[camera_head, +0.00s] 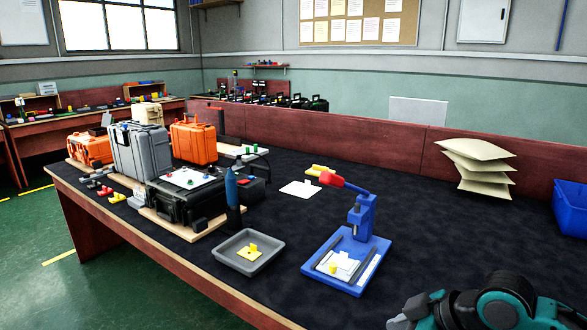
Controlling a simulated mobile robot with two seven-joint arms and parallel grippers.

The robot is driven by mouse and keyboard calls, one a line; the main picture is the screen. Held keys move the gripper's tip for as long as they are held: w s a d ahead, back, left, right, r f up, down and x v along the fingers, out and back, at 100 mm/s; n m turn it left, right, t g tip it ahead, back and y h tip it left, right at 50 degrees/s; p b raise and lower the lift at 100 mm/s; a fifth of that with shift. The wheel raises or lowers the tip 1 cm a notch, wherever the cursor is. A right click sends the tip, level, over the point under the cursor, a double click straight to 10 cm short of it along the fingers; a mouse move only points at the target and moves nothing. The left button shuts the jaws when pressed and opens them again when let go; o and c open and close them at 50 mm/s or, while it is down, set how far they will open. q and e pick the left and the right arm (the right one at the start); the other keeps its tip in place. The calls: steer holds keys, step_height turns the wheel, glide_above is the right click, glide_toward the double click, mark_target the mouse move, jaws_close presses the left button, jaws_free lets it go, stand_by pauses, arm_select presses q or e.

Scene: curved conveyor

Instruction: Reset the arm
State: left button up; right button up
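One of my arms, teal and black, shows at the bottom right corner. It comes in from the right, so I take it as my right arm. Its dark end, my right gripper (404,317), is at the bottom edge, over the dark table top. I cannot make out whether its fingers are open or shut, and the picture edge cuts off part of it. It is apart from the blue hand press (318,262), which stands to its upper left with a red-tipped lever (333,180). My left arm and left gripper are not in view.
A grey tray (232,262) holds a yellow piece (249,253). A blue bottle (231,188) stands behind it. Tool cases, including a grey one (150,152), crowd the left. Stacked cream bags (485,188) and a blue bin (572,205) are at the right. Dark table between press and bags is clear.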

steer(key=s+a+f+m+t+p, duration=0.2)
steer(key=a+f+m+t, duration=0.2)
steer(key=f, duration=0.3)
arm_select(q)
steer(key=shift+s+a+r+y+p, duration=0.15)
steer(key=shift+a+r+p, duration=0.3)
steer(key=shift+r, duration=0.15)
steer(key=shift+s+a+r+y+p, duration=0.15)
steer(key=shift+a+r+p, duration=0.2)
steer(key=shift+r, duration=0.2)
arm_select(e)
steer(key=s+d+f+m+t+h, duration=0.2)
steer(key=s+d+f+m+h, duration=0.2)
steer(key=s+f, duration=0.4)
steer(key=s+d, duration=0.1)
steer(key=s, duration=0.2)
steer(key=shift+s+d, duration=0.15)
steer(key=shift+s, duration=0.2)
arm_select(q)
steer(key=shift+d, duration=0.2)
arm_select(e)
steer(key=shift+c, duration=0.2)
